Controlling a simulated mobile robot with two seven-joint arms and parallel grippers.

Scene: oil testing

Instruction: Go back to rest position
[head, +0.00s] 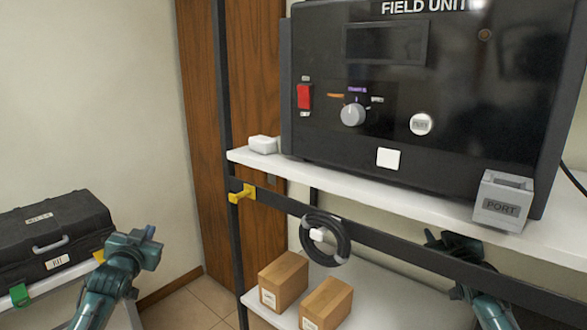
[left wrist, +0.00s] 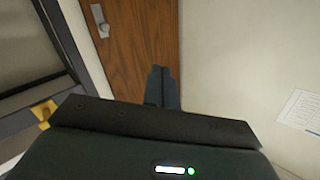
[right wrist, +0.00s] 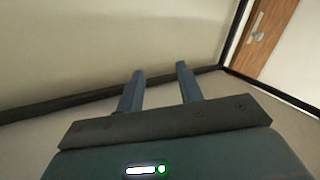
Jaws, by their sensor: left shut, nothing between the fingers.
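My left gripper (head: 150,232) is at the lower left in the head view, in front of the black case. In the left wrist view its two fingers (left wrist: 160,72) are together with nothing between them, pointing toward the wooden door. My right gripper (head: 430,236) is at the lower right in the head view, by the shelf's dark front rail and partly hidden. In the right wrist view its fingers (right wrist: 160,70) stand apart with an empty gap between them, above a pale surface.
The black field unit (head: 390,120) stands on the upper white shelf (head: 340,172), with a grey port box (head: 503,205) at right. A coiled black cable (head: 308,248) hangs from the rail. Two cardboard boxes (head: 283,280) sit below. The black case (head: 50,235) is at left.

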